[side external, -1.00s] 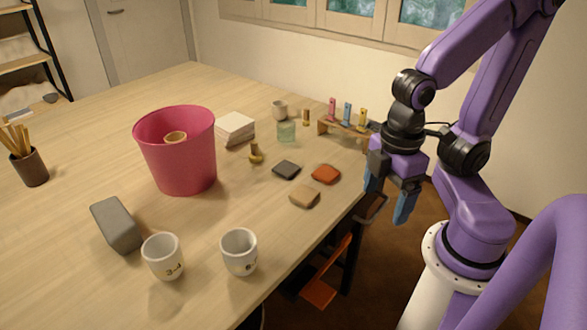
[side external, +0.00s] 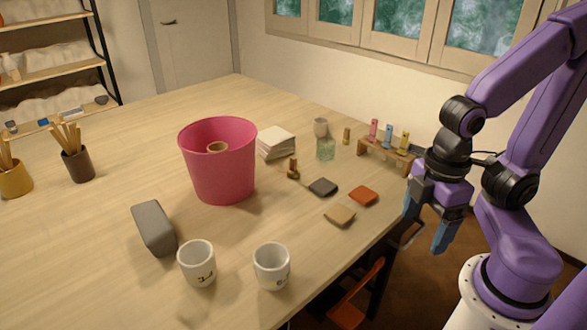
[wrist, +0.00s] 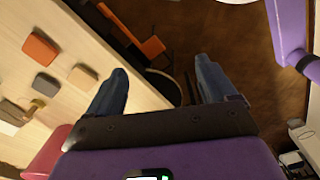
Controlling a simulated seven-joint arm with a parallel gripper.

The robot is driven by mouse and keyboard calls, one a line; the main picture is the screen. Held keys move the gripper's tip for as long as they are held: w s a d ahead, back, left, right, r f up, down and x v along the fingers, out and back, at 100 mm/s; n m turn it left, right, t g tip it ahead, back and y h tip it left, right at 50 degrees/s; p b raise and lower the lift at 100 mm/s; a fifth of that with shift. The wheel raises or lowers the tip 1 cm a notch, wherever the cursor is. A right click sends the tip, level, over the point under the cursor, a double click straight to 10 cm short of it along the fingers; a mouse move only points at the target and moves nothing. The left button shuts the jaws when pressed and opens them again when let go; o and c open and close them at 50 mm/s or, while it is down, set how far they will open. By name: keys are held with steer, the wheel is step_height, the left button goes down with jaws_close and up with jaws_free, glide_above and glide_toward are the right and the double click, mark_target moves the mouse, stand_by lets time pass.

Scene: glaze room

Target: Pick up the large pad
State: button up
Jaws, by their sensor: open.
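Three small flat pads lie on the table: a tan pad (side external: 340,216), an orange pad (side external: 363,196) and a dark grey pad (side external: 323,187). In the wrist view the tan (wrist: 83,76), orange (wrist: 40,49) and dark grey (wrist: 45,85) pads lie left of my fingers. My gripper (side external: 428,222) is open and empty, beyond the table's right edge and over the floor. In the wrist view the gripper (wrist: 160,72) has nothing between its blue fingers.
A pink bucket (side external: 222,180), grey block (side external: 154,228), two white cups (side external: 197,264) (side external: 271,267) and a brass stamp (side external: 293,170) stand on the table. A wooden rack (side external: 386,154) with coloured pieces stands near the wall. An orange object (side external: 357,295) sits below the table edge.

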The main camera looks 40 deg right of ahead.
steer(key=c, duration=0.8)
steer(key=shift+o, duration=0.2)
